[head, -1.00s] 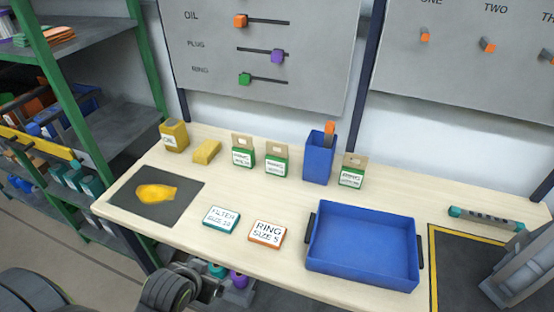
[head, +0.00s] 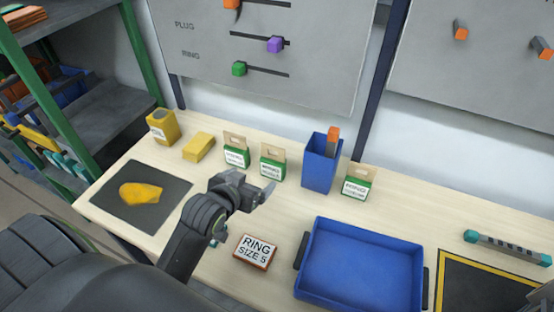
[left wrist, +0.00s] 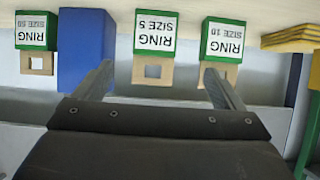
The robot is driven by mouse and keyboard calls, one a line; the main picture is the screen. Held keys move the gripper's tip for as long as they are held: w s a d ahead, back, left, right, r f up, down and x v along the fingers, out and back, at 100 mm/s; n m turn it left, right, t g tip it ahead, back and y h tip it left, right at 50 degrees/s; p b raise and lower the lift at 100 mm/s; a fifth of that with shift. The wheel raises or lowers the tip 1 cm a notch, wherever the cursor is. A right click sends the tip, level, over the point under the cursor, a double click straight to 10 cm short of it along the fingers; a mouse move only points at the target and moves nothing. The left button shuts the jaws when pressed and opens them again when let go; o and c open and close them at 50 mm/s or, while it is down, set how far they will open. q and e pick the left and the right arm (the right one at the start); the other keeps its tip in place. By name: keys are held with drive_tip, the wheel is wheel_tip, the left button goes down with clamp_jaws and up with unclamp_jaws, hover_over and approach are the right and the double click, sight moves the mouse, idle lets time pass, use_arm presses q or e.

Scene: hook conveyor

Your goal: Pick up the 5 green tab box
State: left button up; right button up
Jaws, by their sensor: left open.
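Three green ring boxes with tan hanging tabs stand along the back of the table. In the upside-down left wrist view the middle one reads RING SIZE 5 (left wrist: 155,35); it is the middle green box in the head view (head: 272,166). The RING SIZE 10 box (left wrist: 223,40) is the left green box in the head view (head: 236,157). The third green box (head: 356,188) stands right of the blue bin; its size is hard to read. My left gripper (head: 254,185) is open and empty, in front of the size 5 box, whose tab shows between the fingers in the wrist view.
A tall blue bin (head: 320,172) stands close beside the size 5 box. A blue tray (head: 360,238) and an orange-edged RING SIZE 5 box (head: 255,250) lie in front.

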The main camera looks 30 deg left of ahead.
sight(269, 166)
use_arm(q)
drive_tip(key=x, duration=0.3)
drive_tip(key=shift+w, duration=0.2)
drive_tip(key=p+x, duration=0.1)
drive_tip(key=x, duration=0.4)
drive_tip(key=shift+w+f, duration=0.1)
drive_tip(key=shift+x, duration=0.75)
drive_tip(key=shift+w+d+f+p, duration=0.15)
drive_tip(key=shift+w+p, duration=0.15)
drive_tip(key=shift+w, duration=0.2)
drive_tip(key=x, duration=0.3)
drive_tip(key=shift+d+p, duration=0.2)
drive_tip(key=shift+p, duration=0.15)
drive_tip(key=shift+w+f, duration=0.25)
drive_tip(key=shift+w, duration=0.3)
drive_tip(key=shift+a, duration=0.1)
use_arm(e)
drive_tip(key=shift+s+r, duration=1)
drive_tip(key=shift+r, duration=0.25)
use_arm(q)
drive_tip(key=c, duration=1.1)
use_arm(e)
drive_tip(key=shift+d, duration=0.1)
